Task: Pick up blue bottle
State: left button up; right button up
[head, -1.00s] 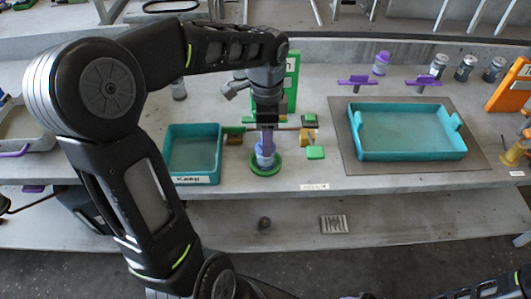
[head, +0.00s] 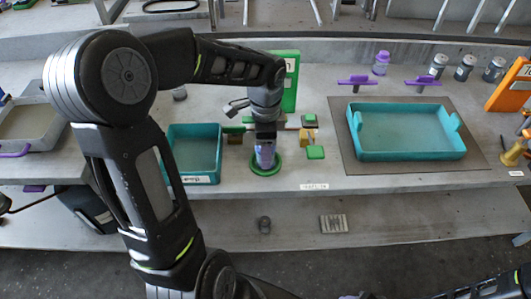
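A small bottle (head: 266,157), blue-purple and grey, stands upright in a green ring (head: 265,170) near the front edge of the bench. My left gripper (head: 265,145) points straight down over it, with the fingers at the bottle's upper part. The gripper body hides the bottle's top. I cannot tell whether the fingers are closed on it or only around it. My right gripper is out of view; only part of that arm shows at the bottom right.
A teal bin (head: 194,178) stands just left of the ring. A large teal tray (head: 408,156) lies on a dark mat to the right. A green panel (head: 290,82) stands behind. Several small bottles line the back right.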

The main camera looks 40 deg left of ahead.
pick_arm(q)
jog(key=shift+c, duration=0.2)
grip_shut()
dwell(0.4)
notch_tip(320, 180, up, 10)
jog(key=shift+r, duration=0.1)
dwell(0.4)
dwell(0.5)
